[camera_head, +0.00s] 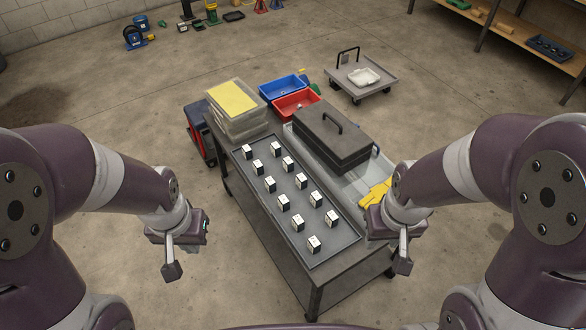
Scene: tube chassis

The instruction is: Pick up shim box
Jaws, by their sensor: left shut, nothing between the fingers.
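Several small white-and-black boxes, such as this one (314,244), stand apart in two rows in a shallow grey tray (330,259) on a cart. I take them for the shim boxes, but their labels are too small to read. My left gripper (172,268) is shut and empty, over the floor to the left of the cart. My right gripper (403,264) hangs at the cart's right side, near yellow gloves (376,194). Its fingers overlap from this angle, so I cannot tell whether they are open. Neither gripper touches a box.
A dark toolbox (333,140) stands on the cart's right side. Clear bins with a yellow top (232,98) stand at its far left corner. Blue (283,87) and red bins (296,104) sit behind. A low trolley (362,77) stands beyond.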

